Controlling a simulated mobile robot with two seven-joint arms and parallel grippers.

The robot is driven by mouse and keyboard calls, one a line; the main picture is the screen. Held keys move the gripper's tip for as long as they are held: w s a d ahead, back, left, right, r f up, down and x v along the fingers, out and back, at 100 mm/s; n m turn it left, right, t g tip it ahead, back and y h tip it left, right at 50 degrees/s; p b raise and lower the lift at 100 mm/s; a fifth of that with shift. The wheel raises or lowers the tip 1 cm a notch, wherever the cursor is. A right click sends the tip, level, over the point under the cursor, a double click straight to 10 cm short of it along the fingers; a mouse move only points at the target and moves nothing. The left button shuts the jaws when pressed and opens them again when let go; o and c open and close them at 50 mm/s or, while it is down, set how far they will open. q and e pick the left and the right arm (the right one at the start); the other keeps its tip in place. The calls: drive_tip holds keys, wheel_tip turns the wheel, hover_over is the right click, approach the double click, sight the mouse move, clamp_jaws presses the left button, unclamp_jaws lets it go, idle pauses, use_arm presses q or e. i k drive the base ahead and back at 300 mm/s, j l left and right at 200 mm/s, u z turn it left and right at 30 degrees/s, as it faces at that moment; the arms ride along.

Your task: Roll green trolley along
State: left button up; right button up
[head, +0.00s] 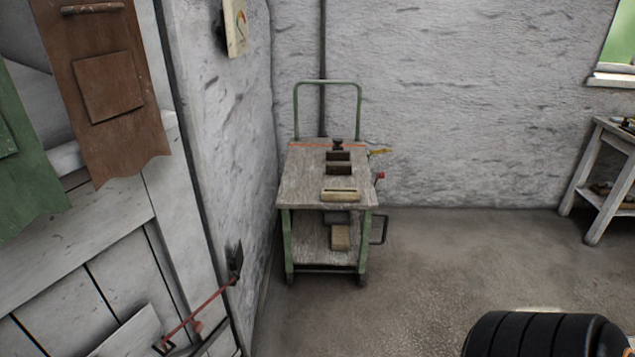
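The green trolley (287,240) stands on the floor in the corner, close to the left wall and near the back wall. It has a green frame, a raised green push handle (328,82) at its far end, a worn wooden top and a lower shelf. A dark vise-like tool (339,157) and a pale block (341,195) rest on the top. Another pale block (340,237) is on the lower shelf. Small dark wheels show at the near legs.
A wooden table (607,145) stands at the right. A red-handled tool (205,303) and wooden panels are at the left. The floor (450,260) right of the trolley is clear.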

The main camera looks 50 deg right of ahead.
sight(311, 185)
drive_tip(key=z, duration=1.55)
drive_tip(key=i+l+u, duration=0.3)
drive_tip(key=i+l, duration=1.45)
